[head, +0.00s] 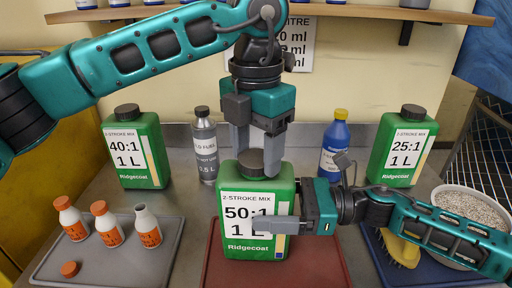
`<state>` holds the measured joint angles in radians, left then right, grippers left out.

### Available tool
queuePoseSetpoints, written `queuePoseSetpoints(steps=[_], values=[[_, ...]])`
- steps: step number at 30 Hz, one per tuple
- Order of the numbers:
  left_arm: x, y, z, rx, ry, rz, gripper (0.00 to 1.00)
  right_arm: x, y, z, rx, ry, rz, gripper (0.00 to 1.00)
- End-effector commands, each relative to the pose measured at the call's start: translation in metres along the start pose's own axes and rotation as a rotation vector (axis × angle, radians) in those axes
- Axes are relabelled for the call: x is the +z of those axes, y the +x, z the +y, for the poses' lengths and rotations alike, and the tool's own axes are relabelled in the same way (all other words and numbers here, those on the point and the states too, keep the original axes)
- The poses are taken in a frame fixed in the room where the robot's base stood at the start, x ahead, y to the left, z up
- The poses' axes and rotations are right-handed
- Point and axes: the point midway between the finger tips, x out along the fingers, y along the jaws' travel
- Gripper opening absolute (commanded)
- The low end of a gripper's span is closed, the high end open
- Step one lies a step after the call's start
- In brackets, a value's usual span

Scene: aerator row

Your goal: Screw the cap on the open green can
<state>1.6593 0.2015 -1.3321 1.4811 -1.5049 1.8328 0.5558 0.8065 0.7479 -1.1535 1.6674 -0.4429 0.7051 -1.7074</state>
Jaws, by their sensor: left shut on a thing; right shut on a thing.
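The green can labelled 50:1 (240,238) stands upright on the red tray in the middle. A dark cap (251,163) is at its neck; I cannot tell whether it is seated or threaded. My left gripper (257,160) points down from above, shut on the cap with one finger on either side. My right gripper (264,215) comes in from the right and is shut on the can's body. One of its fingers lies across the front label; the other is hidden behind the can.
Capped green cans stand at left (155,150) and right (393,160). A grey bottle (204,150) and a blue bottle (334,150) stand behind. A grey tray (110,265) holds white-orange bottles, one uncapped, and a loose orange cap (70,268). A granule tub (470,205) is at right.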

Motion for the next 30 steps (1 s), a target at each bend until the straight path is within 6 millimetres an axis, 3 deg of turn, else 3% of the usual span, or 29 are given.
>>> queuePoseSetpoints(steps=[30], values=[[-0.0006, 0.0012, 0.0008, 0.0, 1.938, 0.002, 0.21, -0.0008, -0.0003, 0.0002, 0.0, 0.001, 0.001, 0.0]])
